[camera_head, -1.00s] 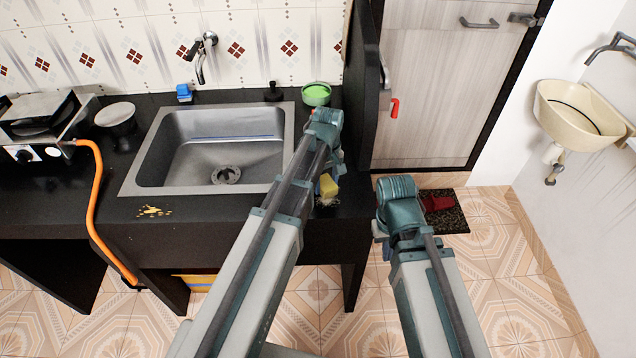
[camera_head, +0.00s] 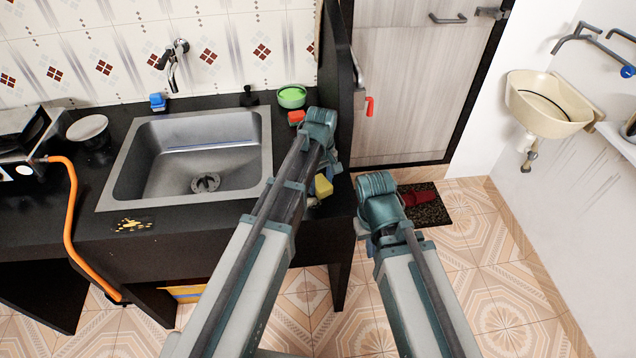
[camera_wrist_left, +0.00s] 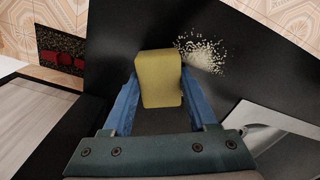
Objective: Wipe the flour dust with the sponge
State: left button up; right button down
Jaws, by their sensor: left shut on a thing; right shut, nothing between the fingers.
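My left gripper (camera_head: 330,166) is shut on the yellow sponge (camera_head: 323,186), over the right end of the black counter. In the left wrist view the sponge (camera_wrist_left: 159,76) sits between the two blue fingers. The pale, grainy flour dust (camera_wrist_left: 205,53) lies on the dark counter right beside the sponge's upper right edge in that view. In the head view the dust is mostly hidden by the arm and sponge. I cannot tell whether the sponge touches the counter. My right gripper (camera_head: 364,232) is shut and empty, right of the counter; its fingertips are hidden.
A metal sink (camera_head: 190,165) is set in the counter (camera_head: 200,222). A green bowl (camera_head: 292,96) and a red item (camera_head: 296,117) stand behind my left wrist. A dark upright panel (camera_head: 340,90) borders the counter's right end.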

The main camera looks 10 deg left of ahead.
pick_arm(q)
notch_tip(320, 180, up, 6)
jog(key=p, duration=0.6)
notch_tip(320, 180, up, 3)
jog(key=p, duration=0.3)
jog(key=shift+r, duration=0.1)
dwell(0.5)
